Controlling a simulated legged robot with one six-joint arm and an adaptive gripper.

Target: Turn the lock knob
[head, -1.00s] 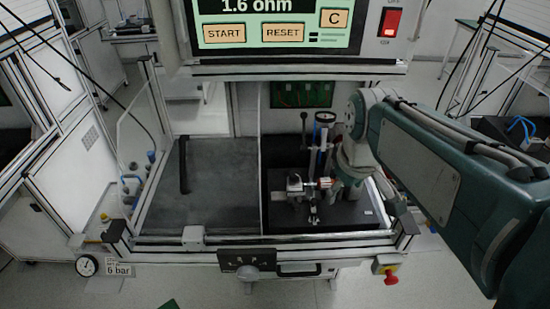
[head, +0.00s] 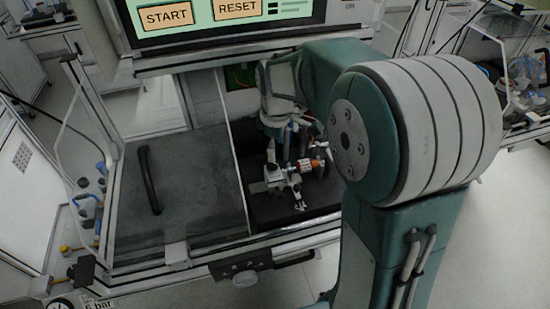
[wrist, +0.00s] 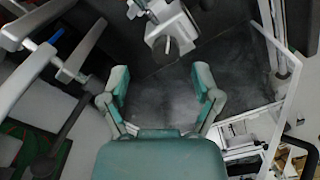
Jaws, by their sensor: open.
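A dark plate with a round grey knob (head: 245,278), which looks like the lock knob, sits on the front rail of the bench, left of a black handle (head: 293,258). The knob's marks are too small to read. My gripper is far above and behind it, over the right bay, largely hidden by my arm in the head view. In the wrist view my gripper (wrist: 163,84) is open and empty, its two green fingers wide apart. A pale metal fixture (wrist: 172,28) with a round end lies beyond the fingertips. I cannot make out the knob in the wrist view.
The fixture with an orange-and-white part (head: 305,165) stands in the dark right bay. The START/RESET screen (head: 215,22) hangs above. Floor space shows in front of the bench.

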